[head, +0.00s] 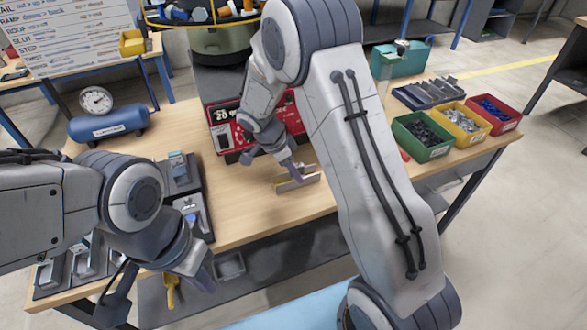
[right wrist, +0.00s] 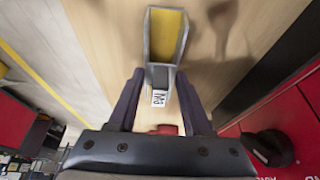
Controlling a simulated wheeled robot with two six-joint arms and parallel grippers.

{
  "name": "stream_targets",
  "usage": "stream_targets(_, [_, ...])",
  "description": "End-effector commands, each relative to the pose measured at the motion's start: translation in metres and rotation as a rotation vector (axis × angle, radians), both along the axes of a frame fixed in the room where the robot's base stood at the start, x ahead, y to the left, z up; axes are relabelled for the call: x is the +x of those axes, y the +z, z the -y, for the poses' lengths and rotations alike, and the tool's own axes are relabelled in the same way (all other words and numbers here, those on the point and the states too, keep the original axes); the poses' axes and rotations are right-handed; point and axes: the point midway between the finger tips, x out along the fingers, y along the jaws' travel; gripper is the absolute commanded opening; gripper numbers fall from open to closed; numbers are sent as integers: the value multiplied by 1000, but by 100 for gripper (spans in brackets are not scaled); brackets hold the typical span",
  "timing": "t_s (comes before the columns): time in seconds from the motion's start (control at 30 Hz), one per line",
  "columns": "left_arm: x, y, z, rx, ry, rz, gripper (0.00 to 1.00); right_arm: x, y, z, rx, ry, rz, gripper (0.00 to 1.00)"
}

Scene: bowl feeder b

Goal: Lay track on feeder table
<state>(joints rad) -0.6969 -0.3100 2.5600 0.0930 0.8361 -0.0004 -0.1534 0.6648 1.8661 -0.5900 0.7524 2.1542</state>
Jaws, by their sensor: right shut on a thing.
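The track (head: 299,181) is a short metallic channel piece with a yellow inner face. It is low over the wooden feeder table (head: 245,205), in front of the red control box; I cannot tell whether it touches the wood. My right gripper (head: 291,172) is shut on it. In the right wrist view the track (right wrist: 166,38) points away from the fingers (right wrist: 160,100), its labelled near end between them. My left gripper (head: 203,277) hangs at the table's front edge, away from the track; its finger gap is not clear.
The red control box (head: 222,128) stands behind the track, below the bowl feeder (head: 220,40). Green (head: 421,137), yellow (head: 459,123) and red (head: 494,113) bins sit at the right. Dark trays with parts (head: 181,172) and a blue tank (head: 108,123) are at the left. The table's middle is clear.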

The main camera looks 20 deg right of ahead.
Motion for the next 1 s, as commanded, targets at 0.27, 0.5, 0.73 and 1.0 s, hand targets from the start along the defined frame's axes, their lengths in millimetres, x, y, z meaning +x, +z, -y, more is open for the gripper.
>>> stream_targets(0.27, [0,-3,0,0,0,0,0,1,-1,0,0,0,2,0])
stream_targets(0.5, [0,-3,0,0,0,0,0,0,-2,0,0,0,2,79])
stream_targets(0.73, [0,-2,0,0,0,0,0,0,-1,0,0,0,2,79])
stream_targets(1.0, [0,0,0,0,0,0,0,1,30,-12,1,3,9,79])
